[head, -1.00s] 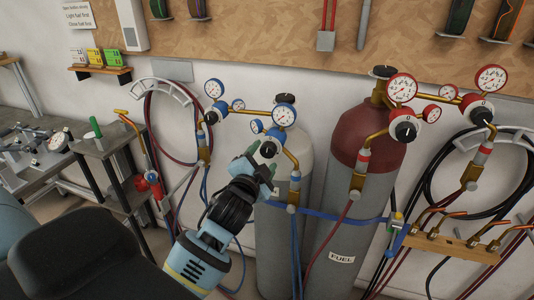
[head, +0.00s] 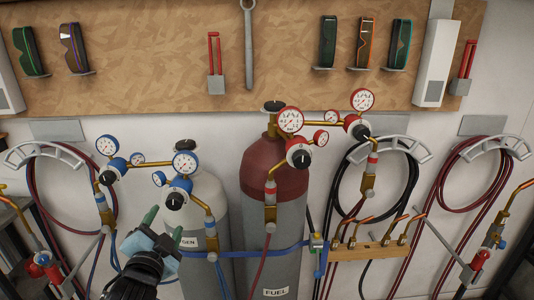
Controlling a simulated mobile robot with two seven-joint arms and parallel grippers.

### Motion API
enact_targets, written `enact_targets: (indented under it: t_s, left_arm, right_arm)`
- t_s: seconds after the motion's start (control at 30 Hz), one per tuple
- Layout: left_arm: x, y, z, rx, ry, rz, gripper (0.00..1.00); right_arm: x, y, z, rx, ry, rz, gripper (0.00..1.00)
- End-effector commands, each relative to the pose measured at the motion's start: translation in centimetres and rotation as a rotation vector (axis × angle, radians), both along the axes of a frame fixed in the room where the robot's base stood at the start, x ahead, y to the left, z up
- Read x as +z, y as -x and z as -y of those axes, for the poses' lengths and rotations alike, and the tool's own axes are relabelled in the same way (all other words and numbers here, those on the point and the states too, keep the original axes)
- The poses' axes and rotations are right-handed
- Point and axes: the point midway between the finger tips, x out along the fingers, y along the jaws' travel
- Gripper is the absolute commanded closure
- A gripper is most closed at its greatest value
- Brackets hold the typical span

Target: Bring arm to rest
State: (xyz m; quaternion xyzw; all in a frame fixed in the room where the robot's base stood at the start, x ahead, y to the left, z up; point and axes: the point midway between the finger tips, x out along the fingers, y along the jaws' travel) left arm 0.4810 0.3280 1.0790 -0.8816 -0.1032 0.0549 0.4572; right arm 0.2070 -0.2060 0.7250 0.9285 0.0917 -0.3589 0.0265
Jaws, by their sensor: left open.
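My left gripper (head: 160,232) is at the lower left of the head view, in front of the grey oxygen cylinder (head: 210,203). Its two green-tipped fingers stand apart with nothing seen between them. The fingertips are just below the blue-rimmed regulator gauges (head: 185,163); I cannot tell whether they touch anything. Most of my left arm is below the picture edge. My right gripper does not show.
A red-topped fuel cylinder (head: 273,185) with red gauges (head: 290,120) stands right of the grey one. A blue strap (head: 240,252) crosses both. Hoses hang on wall racks (head: 398,146). A wooden torch holder (head: 362,252) is at right. Goggles (head: 328,42) hang above.

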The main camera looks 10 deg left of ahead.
Motion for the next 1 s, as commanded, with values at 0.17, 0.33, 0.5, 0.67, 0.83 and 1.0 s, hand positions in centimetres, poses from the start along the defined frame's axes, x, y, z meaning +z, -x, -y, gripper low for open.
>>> enact_targets:
  t_s: [0.17, 0.33, 0.5, 0.67, 0.83, 1.0]
  left_arm:
    - [-5.2, 1.1, 1.4, -0.045, 0.081, -0.08, 0.41]
    - [-14.7, 5.0, 4.2, -0.108, 0.273, -0.234, 0.41]
    - [-23.5, 11.3, 7.1, -0.129, 0.493, -0.389, 0.41]
    - [-30.1, 18.5, 9.6, -0.103, 0.701, -0.524, 0.41]
    - [-34.0, 24.6, 11.4, -0.057, 0.861, -0.618, 0.41]
    - [-35.4, 27.3, 12.2, -0.03, 0.932, -0.655, 0.41]
  right_arm:
    - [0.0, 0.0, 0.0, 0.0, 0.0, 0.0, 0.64]
    - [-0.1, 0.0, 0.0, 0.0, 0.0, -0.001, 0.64]
    - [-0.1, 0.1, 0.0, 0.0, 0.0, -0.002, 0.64]
    - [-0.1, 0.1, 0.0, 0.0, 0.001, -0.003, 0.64]
    - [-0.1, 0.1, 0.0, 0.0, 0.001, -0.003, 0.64]
    - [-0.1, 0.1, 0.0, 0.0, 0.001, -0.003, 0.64]
